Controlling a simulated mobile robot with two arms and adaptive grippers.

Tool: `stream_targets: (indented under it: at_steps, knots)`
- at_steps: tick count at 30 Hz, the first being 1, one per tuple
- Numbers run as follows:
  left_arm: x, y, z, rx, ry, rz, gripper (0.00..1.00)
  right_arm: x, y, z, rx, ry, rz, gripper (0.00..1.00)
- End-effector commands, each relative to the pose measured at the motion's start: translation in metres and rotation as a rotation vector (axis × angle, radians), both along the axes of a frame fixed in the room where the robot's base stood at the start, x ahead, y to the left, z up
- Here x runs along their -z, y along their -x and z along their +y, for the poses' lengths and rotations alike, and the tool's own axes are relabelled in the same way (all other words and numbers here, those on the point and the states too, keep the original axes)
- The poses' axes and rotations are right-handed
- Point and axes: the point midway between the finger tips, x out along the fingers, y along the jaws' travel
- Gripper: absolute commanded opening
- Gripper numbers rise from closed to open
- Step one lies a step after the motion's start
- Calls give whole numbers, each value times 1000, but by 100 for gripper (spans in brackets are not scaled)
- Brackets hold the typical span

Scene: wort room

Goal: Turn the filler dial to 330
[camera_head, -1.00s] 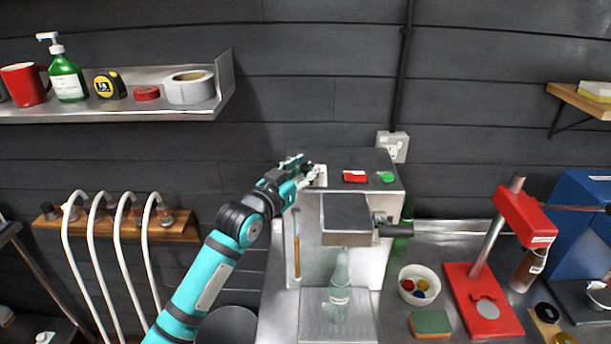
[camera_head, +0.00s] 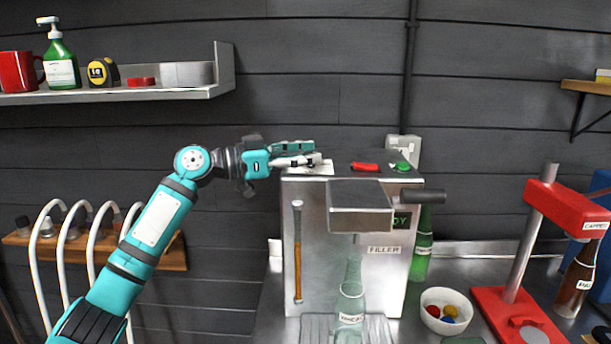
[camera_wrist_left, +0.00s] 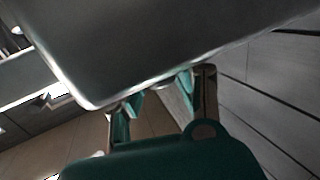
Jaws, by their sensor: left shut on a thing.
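The filler (camera_head: 385,265) is a steel box on the counter, labelled FILLER. A white plate (camera_head: 318,169) lies on the left of its top. My left gripper (camera_head: 308,159) reaches in from the left, lies almost level just over this plate, and is shut on the dial there. The gripper hides the dial in the head view, so its setting cannot be read. In the left wrist view the gripper's fingertips (camera_wrist_left: 157,95) meet the edge of a large grey surface, with a small rounded bit between them. My right gripper is not in view.
A red button (camera_head: 364,167) and a green button (camera_head: 403,167) sit on the filler's top. A clear bottle (camera_head: 350,300) stands under the filler's head (camera_head: 360,222). A green bottle (camera_head: 421,250), a white bowl (camera_head: 432,322) and a red capper (camera_head: 565,208) stand to the right.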

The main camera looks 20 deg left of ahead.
Motion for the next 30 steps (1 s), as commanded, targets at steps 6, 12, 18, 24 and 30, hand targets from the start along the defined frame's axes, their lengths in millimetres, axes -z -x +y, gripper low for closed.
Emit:
stream_targets:
  at_steps: [6,12,18,24,30]
  knots:
    - [0,-1,1,77,2,1,0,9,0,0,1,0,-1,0]
    - [0,-1,0,105,1,2,0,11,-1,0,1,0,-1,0]
    - [-1,-1,0,108,0,2,0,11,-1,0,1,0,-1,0]
    - [0,-1,0,108,0,2,33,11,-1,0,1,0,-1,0]
    - [0,-1,0,107,0,2,53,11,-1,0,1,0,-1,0]
